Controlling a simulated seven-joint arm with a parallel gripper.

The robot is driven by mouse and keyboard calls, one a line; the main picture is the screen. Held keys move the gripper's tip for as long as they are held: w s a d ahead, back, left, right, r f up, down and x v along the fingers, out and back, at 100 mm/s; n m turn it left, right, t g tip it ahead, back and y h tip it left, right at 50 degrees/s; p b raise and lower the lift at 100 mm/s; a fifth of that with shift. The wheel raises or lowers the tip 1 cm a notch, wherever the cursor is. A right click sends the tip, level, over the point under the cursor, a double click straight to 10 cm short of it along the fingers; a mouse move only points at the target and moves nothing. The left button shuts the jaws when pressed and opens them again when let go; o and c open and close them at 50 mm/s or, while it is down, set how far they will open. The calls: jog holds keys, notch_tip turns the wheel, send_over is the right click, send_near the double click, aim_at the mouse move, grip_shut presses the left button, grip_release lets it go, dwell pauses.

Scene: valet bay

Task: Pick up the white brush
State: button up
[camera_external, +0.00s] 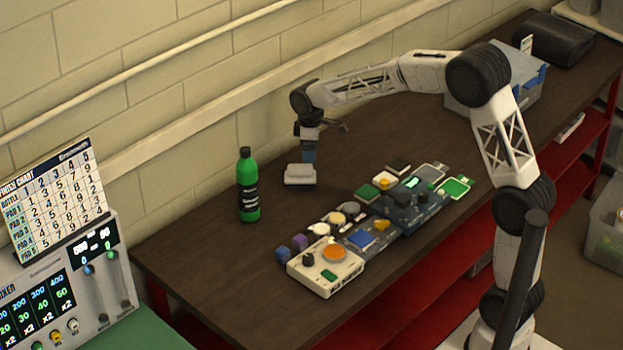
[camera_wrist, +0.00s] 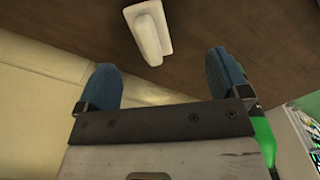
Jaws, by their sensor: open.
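The white brush (camera_external: 300,175) lies on the dark wooden table, right of the green bottle in the external view. In the wrist view the brush (camera_wrist: 148,34) shows as a white block with a raised ridge, near the top edge. My gripper (camera_external: 308,155) points down just above the brush, behind it in the picture. In the wrist view my gripper (camera_wrist: 164,80) has two blue fingers wide apart with nothing between them. The brush lies beyond the fingertips there, outside the space between them. I cannot tell the exact gap in height.
A green bottle (camera_external: 248,187) with a black label stands left of the brush. Several small devices and pads, including a white box with an orange dial (camera_external: 326,265), fill the table's front middle. A wall (camera_external: 150,110) runs behind. A grey-blue bin (camera_external: 525,85) stands far right.

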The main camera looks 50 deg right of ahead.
send_over(300, 165)
notch_tip(300, 165, down, 3)
jog(key=shift+w+f+n, duration=0.15)
jog(key=shift+n, duration=0.25)
jog(key=shift+f, duration=1.25)
jog(key=shift+f, duration=0.1)
jog(key=shift+s+f, duration=0.2)
jog(key=shift+f, duration=2.3)
jog(key=shift+c, duration=0.2)
jog(key=c, duration=1)
jog(key=shift+r, duration=0.15)
